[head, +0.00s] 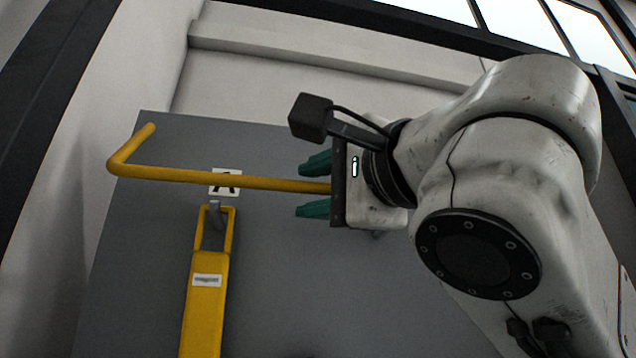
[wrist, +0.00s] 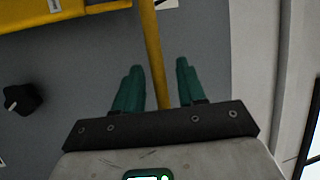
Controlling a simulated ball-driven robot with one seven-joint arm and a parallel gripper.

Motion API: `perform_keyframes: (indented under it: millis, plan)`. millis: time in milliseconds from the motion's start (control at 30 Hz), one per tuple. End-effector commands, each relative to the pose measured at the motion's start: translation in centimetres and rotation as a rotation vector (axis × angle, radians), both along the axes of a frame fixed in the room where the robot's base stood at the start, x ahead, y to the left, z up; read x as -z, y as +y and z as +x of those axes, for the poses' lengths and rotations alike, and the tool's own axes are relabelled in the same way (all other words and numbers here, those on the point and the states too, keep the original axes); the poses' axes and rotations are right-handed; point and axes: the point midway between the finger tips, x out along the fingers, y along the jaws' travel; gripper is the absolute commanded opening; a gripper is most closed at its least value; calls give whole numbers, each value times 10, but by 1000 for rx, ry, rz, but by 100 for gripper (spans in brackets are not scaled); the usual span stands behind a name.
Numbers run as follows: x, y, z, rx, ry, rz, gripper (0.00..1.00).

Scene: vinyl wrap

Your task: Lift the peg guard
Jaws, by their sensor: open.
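The peg guard appears to be the yellow bent bar (head: 215,178), running across the grey panel (head: 300,270) with a bend at its left end in the head view. In the wrist view the yellow bar (wrist: 151,40) passes between the two green fingers. My gripper (head: 302,190) is open, with one finger on each side of the bar. The wrist view also shows my gripper (wrist: 160,65) with gaps between the fingers and the bar. The bar's right end is hidden behind my gripper in the head view.
A yellow lever-like part (head: 204,305) with a white label stands below the bar, near a white plate marked A (head: 226,182). A black knob (wrist: 22,99) sits on the panel in the wrist view. A pale wall ledge (head: 330,65) lies behind.

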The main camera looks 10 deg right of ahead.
Motion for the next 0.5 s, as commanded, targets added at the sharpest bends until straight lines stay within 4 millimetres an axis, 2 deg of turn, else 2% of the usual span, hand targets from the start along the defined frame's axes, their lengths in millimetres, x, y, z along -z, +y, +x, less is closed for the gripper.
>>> perform_keyframes:
  millis: [100, 500]
  plan:
    - [0, 0, 0, 0, 0, 0, 38]
    - [0, 0, 0, 0, 1, 0, 0]
